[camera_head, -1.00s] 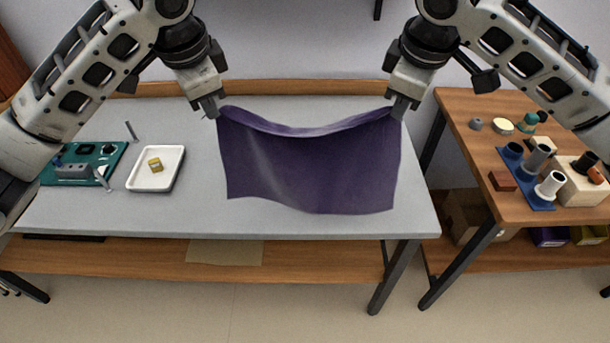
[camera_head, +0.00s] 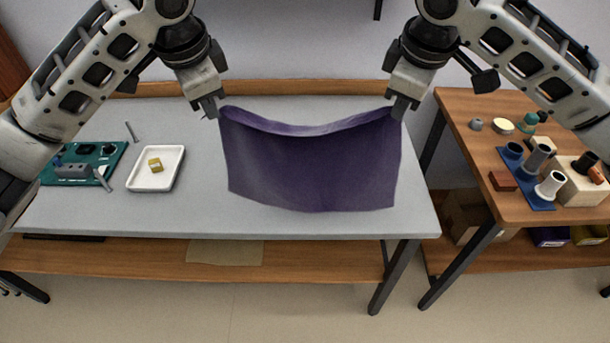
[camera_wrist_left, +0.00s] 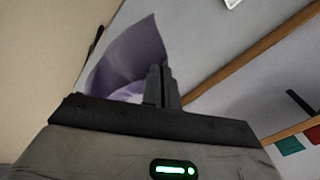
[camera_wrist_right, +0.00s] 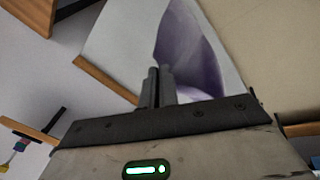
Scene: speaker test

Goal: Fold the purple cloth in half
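The purple cloth (camera_head: 310,170) hangs between my two grippers over the grey table, its upper edge sagging in the middle. Its lower edge is near the table's front part; I cannot tell if it touches the top. My left gripper (camera_head: 212,112) is shut on the cloth's upper left corner. My right gripper (camera_head: 398,112) is shut on the upper right corner. The cloth also shows beside the closed fingers in the left wrist view (camera_wrist_left: 130,58) and in the right wrist view (camera_wrist_right: 190,60).
A wooden side table (camera_head: 470,150) at the right holds a blue holder (camera_head: 535,198) with cylinders.

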